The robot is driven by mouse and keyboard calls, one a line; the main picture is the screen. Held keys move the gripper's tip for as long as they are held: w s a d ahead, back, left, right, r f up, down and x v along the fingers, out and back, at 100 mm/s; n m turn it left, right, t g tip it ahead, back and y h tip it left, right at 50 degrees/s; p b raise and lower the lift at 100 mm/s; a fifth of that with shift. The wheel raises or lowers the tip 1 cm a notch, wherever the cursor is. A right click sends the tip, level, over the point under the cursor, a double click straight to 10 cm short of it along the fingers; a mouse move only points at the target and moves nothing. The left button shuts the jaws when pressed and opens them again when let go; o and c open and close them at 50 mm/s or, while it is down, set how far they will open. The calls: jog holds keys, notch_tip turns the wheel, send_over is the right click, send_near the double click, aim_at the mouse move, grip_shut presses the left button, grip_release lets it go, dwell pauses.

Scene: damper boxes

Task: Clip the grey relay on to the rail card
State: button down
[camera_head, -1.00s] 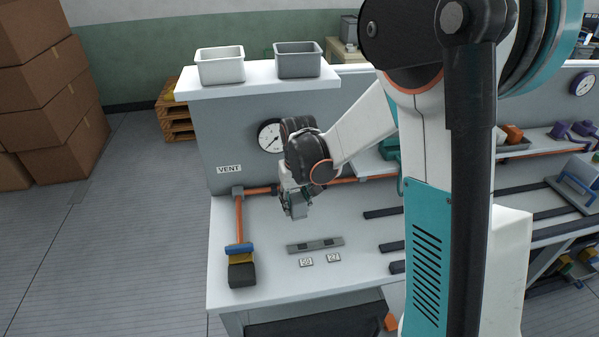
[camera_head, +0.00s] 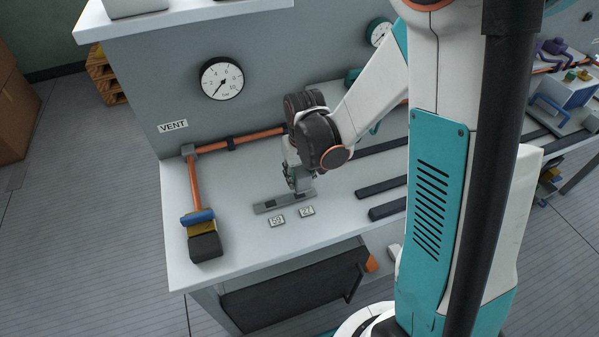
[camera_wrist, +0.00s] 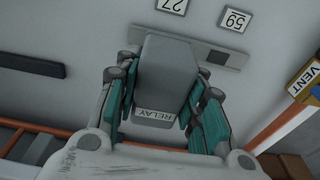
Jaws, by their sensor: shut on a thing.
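The grey relay (camera_wrist: 167,72), a block with a RELAY label, is held between the teal fingers of my gripper (camera_wrist: 160,115) in the wrist view. In the head view my gripper (camera_head: 299,182) points down over the right part of the rail card (camera_head: 263,208), a flat grey strip with dark slots. The rail card (camera_wrist: 234,57) also shows in the wrist view, with one dark slot visible beside the relay and the other part hidden behind it. I cannot tell whether the relay touches the rail card.
Tags 59 (camera_head: 276,221) and 27 (camera_head: 307,210) lie in front of the rail card. An orange pipe (camera_head: 196,178) with a blue, yellow and black end stands to the left. Dark bars (camera_head: 381,187) lie to the right. A gauge (camera_head: 222,78) is on the back panel.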

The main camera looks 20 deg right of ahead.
aim_at(300, 196)
jog(key=shift+f+b, duration=1.4)
jog(key=shift+f, duration=0.9)
jog(key=shift+f+b, duration=0.85)
jog(key=shift+f, duration=0.05)
jog(key=shift+s+f+b, duration=0.4)
jog(key=shift+f+b, duration=0.25)
jog(key=shift+b, duration=0.1)
jog(key=shift+w+f, duration=0.2)
jog(key=shift+f, duration=0.15)
jog(key=shift+c, duration=1.2)
grip_release()
jog(key=shift+w+r, duration=0.1)
jog(key=shift+r, duration=0.05)
jog(key=shift+r, duration=0.15)
